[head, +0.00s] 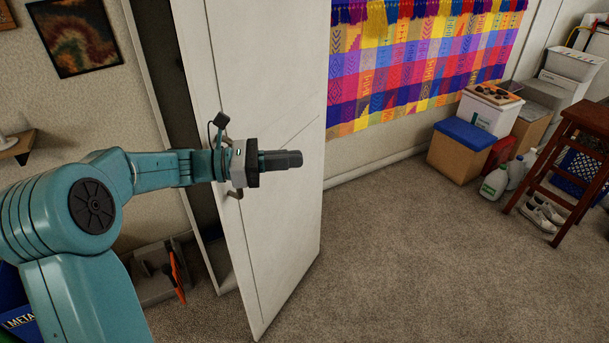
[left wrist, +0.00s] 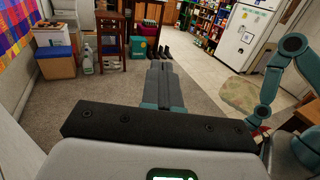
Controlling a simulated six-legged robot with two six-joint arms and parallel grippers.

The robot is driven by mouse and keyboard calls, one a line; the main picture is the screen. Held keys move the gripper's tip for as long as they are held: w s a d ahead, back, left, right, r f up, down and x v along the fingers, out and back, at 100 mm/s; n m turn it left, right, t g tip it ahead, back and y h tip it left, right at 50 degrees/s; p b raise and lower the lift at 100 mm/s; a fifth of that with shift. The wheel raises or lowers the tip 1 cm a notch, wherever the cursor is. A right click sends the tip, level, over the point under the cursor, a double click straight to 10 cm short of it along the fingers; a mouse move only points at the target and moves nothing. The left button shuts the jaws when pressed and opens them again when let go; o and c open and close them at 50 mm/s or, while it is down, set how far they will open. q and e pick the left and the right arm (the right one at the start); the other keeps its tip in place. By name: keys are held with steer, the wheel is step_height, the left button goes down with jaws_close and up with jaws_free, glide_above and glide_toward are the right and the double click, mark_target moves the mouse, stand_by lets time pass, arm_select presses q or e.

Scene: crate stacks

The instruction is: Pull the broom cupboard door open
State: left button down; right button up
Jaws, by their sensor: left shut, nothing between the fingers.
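The white broom cupboard door (head: 275,75) stands part open in the head view, with a dark gap behind its left side. Its metal handle (head: 234,193) shows just below my left wrist; the middle of the handle is hidden behind the wrist. My left gripper (head: 292,158) is shut and empty, in front of the door face, its fingers pointing right past the handle. In the left wrist view the shut fingers (left wrist: 166,90) point out over the carpet. My right arm shows at the right of that view; its fingers are too unclear to read (left wrist: 257,132).
A bright woven hanging (head: 420,60) covers the wall right of the door. Boxes (head: 465,150), jugs (head: 494,183) and a wooden stool (head: 565,165) stand at the right. The carpet (head: 400,260) in front of the door is clear. A white fridge (left wrist: 247,38) stands farther off.

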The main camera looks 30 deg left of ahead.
arm_select(q)
steer(key=p+x, duration=0.2)
steer(key=x, duration=1)
steer(key=shift+w+d+f, duration=0.2)
steer(key=shift+d+f, duration=0.05)
steer(key=shift+f, duration=0.1)
arm_select(e)
step_height(320, 180, up, 2)
arm_select(q)
steer(key=shift+s, duration=0.1)
stand_by(0.4)
